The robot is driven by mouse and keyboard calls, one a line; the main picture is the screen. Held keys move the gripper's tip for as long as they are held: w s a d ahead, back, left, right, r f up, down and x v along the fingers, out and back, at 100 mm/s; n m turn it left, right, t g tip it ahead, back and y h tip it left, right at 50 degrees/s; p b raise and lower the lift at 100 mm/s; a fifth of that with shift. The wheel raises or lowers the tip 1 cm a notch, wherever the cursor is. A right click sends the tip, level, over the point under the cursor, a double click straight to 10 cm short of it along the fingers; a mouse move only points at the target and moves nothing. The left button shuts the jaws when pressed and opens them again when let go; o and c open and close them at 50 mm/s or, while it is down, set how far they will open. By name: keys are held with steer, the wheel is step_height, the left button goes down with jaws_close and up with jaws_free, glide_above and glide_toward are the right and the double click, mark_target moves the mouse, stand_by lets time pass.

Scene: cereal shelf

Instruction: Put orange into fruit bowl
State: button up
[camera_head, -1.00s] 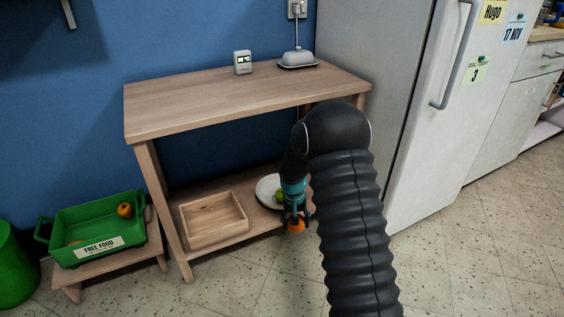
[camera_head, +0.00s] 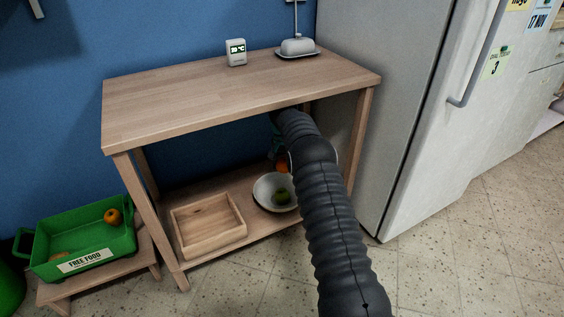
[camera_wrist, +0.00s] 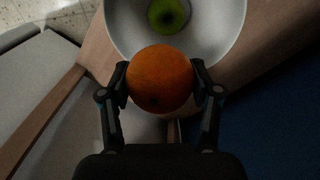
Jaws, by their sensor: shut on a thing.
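My gripper (camera_wrist: 160,85) is shut on an orange (camera_wrist: 160,78), with one finger on each side of it in the wrist view. In the head view the held orange (camera_head: 282,167) shows small under the table top, and my arm hides most of the gripper. The white fruit bowl (camera_head: 262,199) stands on the lower shelf with a green fruit (camera_head: 282,196) in it. In the wrist view the bowl (camera_wrist: 122,28) lies just beyond the orange, with the green fruit (camera_wrist: 168,15) inside. The orange overlaps the bowl's near rim in that view; I cannot tell its height above it.
A wooden tray (camera_head: 240,228) sits left of the bowl on the shelf. The table top (camera_head: 200,98) is close overhead, with a leg (camera_head: 358,150) at right and the fridge (camera_head: 395,90) beside it. A green crate (camera_head: 35,250) with another orange (camera_head: 112,216) stands at left.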

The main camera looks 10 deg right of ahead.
steer(key=shift+w+a+f, duration=0.1)
steer(key=shift+w, duration=0.1)
steer(key=shift+a+f+b, duration=0.1)
steer(key=shift+f+b, duration=0.3)
steer(key=shift+f, duration=0.15)
steer(key=shift+f+b, duration=1.1)
steer(key=shift+f, duration=1.25)
steer(key=o, duration=1.3)
steer(key=shift+r, duration=0.1)
